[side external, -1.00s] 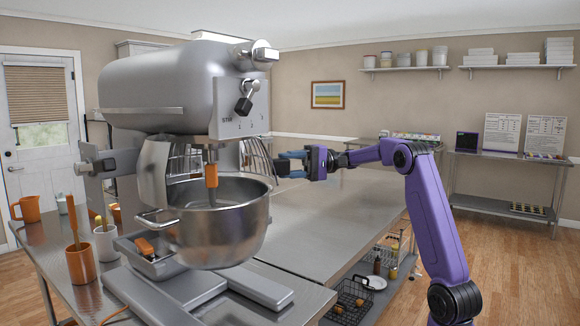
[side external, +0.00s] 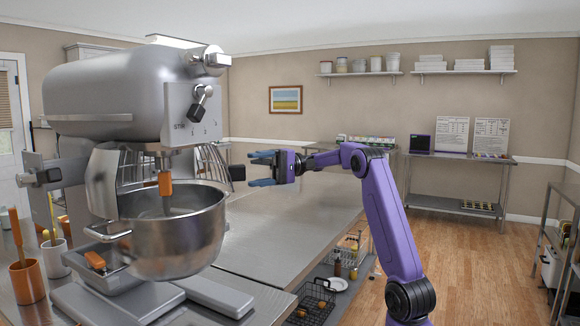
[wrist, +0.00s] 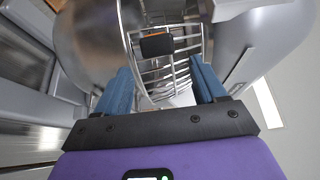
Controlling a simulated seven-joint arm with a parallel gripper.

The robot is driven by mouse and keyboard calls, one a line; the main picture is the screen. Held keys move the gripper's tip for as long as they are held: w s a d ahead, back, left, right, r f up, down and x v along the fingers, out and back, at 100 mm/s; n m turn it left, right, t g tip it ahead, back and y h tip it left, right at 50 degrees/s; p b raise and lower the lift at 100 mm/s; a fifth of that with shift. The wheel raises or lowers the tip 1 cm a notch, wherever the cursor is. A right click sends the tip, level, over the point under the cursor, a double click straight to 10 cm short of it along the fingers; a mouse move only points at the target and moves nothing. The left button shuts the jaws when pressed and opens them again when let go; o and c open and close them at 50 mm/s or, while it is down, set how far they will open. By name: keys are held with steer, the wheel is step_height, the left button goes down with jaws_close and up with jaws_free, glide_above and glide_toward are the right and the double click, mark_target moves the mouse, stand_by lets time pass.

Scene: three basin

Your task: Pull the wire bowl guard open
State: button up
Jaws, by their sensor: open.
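The mixer's wire bowl guard (side external: 213,163) curves down above the right rim of the steel bowl (side external: 190,232); more of its wires show left of the shaft. Its dark handle (side external: 237,173) sticks out at the right. In the wrist view the handle is black with an orange strip (wrist: 157,44), in front of the wire bars. My gripper (side external: 254,169) is open, its blue fingers pointing left at the handle with a small gap. In the wrist view my gripper (wrist: 160,78) has its fingers spread either side of the guard, short of the handle, with nothing between them.
The grey mixer head (side external: 125,92) overhangs the bowl. A knob lever (side external: 201,103) juts out above the guard. The steel table (side external: 290,225) is bare right of the bowl. Wire baskets (side external: 318,300) stand on the shelf below.

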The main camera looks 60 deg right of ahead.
steer(key=v, duration=1.3)
steer(key=shift+a, duration=0.15)
